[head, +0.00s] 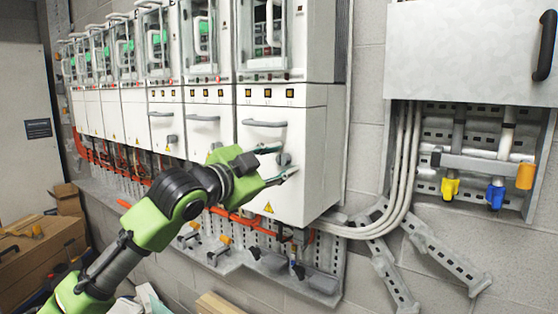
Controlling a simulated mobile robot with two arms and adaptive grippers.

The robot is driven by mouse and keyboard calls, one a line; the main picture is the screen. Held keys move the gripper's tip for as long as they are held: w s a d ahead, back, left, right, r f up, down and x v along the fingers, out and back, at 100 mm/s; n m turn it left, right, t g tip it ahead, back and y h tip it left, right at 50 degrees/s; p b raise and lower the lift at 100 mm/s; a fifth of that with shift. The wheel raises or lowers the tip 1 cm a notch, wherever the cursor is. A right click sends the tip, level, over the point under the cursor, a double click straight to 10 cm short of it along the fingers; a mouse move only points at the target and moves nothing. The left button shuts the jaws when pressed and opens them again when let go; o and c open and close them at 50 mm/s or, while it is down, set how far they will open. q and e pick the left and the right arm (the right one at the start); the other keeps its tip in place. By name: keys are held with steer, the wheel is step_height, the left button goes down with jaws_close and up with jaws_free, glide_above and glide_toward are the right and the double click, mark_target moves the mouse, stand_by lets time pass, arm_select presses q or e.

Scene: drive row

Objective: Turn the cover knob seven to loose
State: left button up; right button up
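The nearest cover (250,190), at the right end of the drive row in the head view, is a white box front with a grey bar handle (264,123) near its top. A small grey knob (284,159) sits at its right side; its exact turn position is too small to tell. No number is legible, so I cannot confirm it is knob seven. My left gripper (289,160) is at this knob, its two dark fingers apart, one above and one below it. I cannot tell whether they touch it. My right gripper is not in view.
More drives with similar covers (206,125) run away to the left. Orange cables and a perforated rail (325,283) lie below. Grey cables curve down at the right, beside a panel with yellow and blue connectors (495,195).

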arm_select(q)
jaws_close()
steer(key=n+p, duration=0.2)
steer(key=n, duration=0.1)
steer(key=n+p, duration=0.1)
steer(key=shift+r, duration=0.25)
steer(key=n+p, duration=0.2)
steer(key=n, duration=0.2)
steer(key=shift+a+p, duration=0.1)
steer(key=shift+p, duration=0.3)
steer(key=n+p, duration=0.2)
steer(key=n, duration=0.1)
steer(key=shift+r+p, duration=0.1)
steer(key=shift+p, duration=0.3)
steer(key=shift+w+a+n+p, duration=0.1)
steer(key=shift+n+p, duration=1.35)
steer(key=shift+n, duration=0.65)
